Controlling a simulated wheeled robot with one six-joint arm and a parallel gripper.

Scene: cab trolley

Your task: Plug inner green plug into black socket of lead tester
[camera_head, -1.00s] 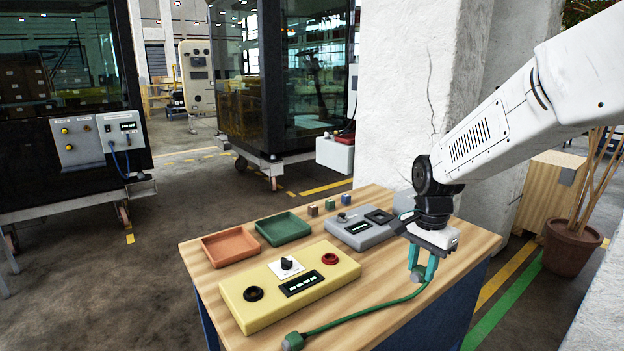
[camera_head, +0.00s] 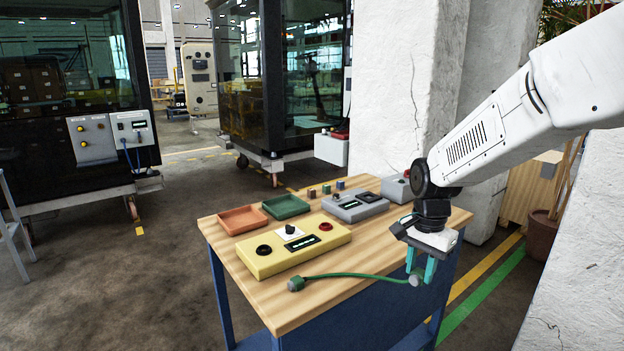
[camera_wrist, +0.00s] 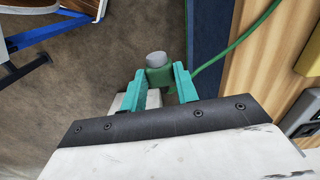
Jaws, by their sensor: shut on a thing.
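The yellow lead tester (camera_head: 328,248) lies on the wooden table, with a black socket (camera_head: 264,250) on its left and a red socket (camera_head: 325,227) on its right. My gripper (camera_head: 421,270) is shut on a green plug with a grey end (camera_wrist: 157,73), beyond the table's front right edge and apart from the tester. In the head view the held plug (camera_head: 414,281) is partly hidden by the fingers. A green cable (camera_head: 350,275) runs from it to the other green plug (camera_head: 296,284), which rests near the table's front edge. Which plug is the inner one I cannot tell.
An orange tray (camera_head: 241,219) and a green tray (camera_head: 285,206) stand behind the tester. A grey device (camera_head: 355,207) and small cubes (camera_head: 325,189) are at the back. A white pillar (camera_head: 405,90) rises behind the table. The front of the tabletop is mostly clear.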

